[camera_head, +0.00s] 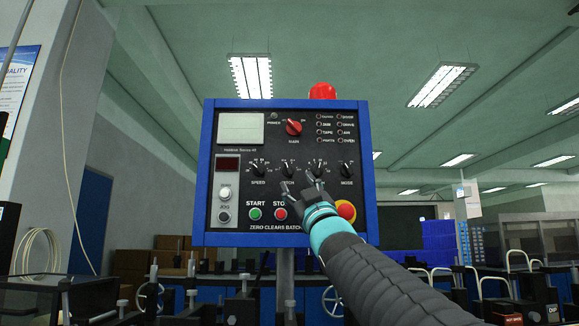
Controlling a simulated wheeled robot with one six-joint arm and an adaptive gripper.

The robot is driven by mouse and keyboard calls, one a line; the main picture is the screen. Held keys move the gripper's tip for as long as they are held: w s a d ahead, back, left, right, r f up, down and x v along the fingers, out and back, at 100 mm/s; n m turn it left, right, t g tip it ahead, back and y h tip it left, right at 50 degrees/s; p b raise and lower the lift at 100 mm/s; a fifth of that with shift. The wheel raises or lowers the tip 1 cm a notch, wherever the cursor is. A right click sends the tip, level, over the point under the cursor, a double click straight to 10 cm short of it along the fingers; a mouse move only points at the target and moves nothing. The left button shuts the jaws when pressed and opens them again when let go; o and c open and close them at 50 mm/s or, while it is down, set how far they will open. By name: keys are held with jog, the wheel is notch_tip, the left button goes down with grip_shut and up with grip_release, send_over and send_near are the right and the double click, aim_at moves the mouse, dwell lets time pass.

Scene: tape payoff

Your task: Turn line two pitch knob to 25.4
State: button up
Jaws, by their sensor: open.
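A blue-framed control panel (212,200) with a black face stands upright in front of me. A row of black knobs runs across its middle. The pitch knob (287,169) is second from the left, above a partly covered label ending in "TCH". Its pointer setting is too small to read. My gripper (298,183) is open in front of the panel, with its fingertips just below and to the right of the pitch knob. I see nothing between the fingers. Whether a finger touches the panel, I cannot tell.
The speed knob (258,170) is left of the pitch knob; another knob (316,168) and the mode knob (346,170) are right. Green start (255,213) and red stop (280,213) buttons lie below. A red emergency button (346,211) sits beside my wrist.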

aim_at(288, 168)
jog(key=p+x, duration=0.3)
jog(key=x, duration=0.5)
grip_shut()
